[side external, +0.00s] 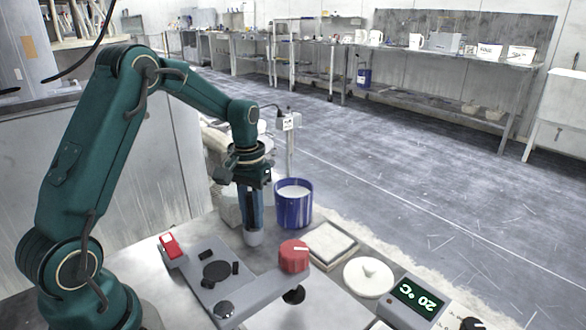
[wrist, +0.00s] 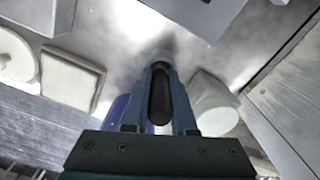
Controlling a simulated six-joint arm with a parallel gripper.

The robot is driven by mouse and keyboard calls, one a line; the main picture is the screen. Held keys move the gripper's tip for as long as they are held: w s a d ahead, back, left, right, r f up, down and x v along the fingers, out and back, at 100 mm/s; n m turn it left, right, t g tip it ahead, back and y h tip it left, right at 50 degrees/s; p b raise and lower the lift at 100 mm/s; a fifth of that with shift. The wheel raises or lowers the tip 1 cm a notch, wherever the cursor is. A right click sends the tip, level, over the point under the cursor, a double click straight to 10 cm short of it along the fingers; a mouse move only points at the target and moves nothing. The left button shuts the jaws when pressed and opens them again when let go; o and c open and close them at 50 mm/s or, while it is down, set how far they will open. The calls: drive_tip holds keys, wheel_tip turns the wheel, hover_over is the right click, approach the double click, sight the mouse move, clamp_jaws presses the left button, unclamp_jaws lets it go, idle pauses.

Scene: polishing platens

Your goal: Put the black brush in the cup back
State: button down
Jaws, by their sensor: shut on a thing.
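My gripper (side external: 253,232) points straight down over the metal bench in the side external view. In the wrist view its fingers (wrist: 160,78) are shut on a black brush (wrist: 160,98), which lies between them. In the side view the brush is mostly hidden by the fingers. A blue cup (side external: 294,212) with white contents stands upright just right of and behind the gripper, apart from it. In the wrist view a sliver of the blue cup (wrist: 117,113) shows left of the fingers. The gripper's lower end is below the cup's rim level in the picture.
A pale block-like container (side external: 229,209) stands close on the gripper's left. In front is a grey polishing unit (side external: 235,292) with a red knob (side external: 294,256) and red switch (side external: 170,246). A square pad (side external: 332,243), a white disc (side external: 368,277) and a temperature display (side external: 416,298) lie right.

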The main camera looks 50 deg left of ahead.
sight(250, 193)
drive_tip(key=c, duration=0.7)
unclamp_jaws()
drive_tip(key=shift+f, duration=0.45)
drive_tip(key=shift+r, duration=3.05)
